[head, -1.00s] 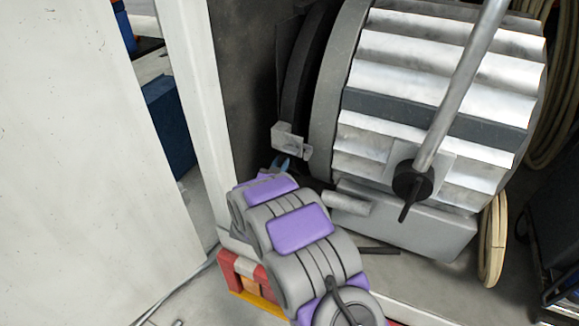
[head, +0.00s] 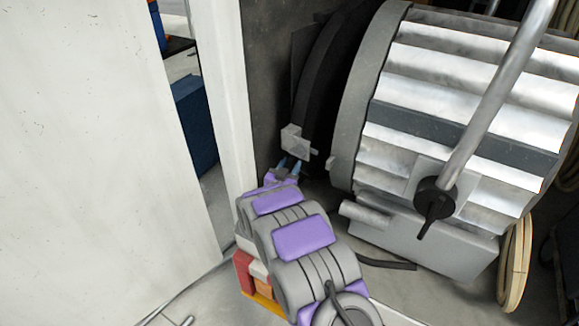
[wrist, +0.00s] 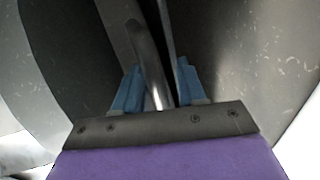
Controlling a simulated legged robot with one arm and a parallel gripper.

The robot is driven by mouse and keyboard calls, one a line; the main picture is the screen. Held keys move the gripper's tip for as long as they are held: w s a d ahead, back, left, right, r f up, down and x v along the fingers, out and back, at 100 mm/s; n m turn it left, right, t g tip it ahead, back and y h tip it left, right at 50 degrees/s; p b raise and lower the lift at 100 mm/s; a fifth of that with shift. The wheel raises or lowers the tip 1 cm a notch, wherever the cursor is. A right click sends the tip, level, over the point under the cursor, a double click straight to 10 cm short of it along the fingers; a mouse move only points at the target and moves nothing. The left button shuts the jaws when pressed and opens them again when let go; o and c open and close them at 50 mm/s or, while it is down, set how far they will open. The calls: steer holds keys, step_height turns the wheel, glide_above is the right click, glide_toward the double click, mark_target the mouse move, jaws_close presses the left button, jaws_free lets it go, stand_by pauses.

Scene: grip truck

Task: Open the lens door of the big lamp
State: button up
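The big lamp (head: 480,90) has a ribbed silver housing with a grey front rim (head: 366,85). Its dark round lens door (head: 322,85) stands ajar, with a dark gap between door and rim. A light metal tab (head: 296,140) sits on the door's lower edge. My gripper (head: 289,163) is just below this tab. In the wrist view its blue fingers (wrist: 158,85) are apart, with a metal rod (wrist: 148,65) and a thin plate edge (wrist: 166,40) between them. I cannot tell whether either finger touches them.
A white wall panel (head: 90,150) and white post (head: 222,110) stand close on the left. A support bar with a black knob (head: 435,197) is at the lamp's side. Coiled cable (head: 516,262) hangs at the lower right.

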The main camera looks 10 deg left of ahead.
steer(key=shift+s+a, duration=0.2)
steer(key=shift+s, duration=0.3)
steer(key=s+a, duration=0.2)
steer(key=s, duration=1.4)
steer(key=shift+a, duration=0.35)
steer(key=shift+f, duration=0.15)
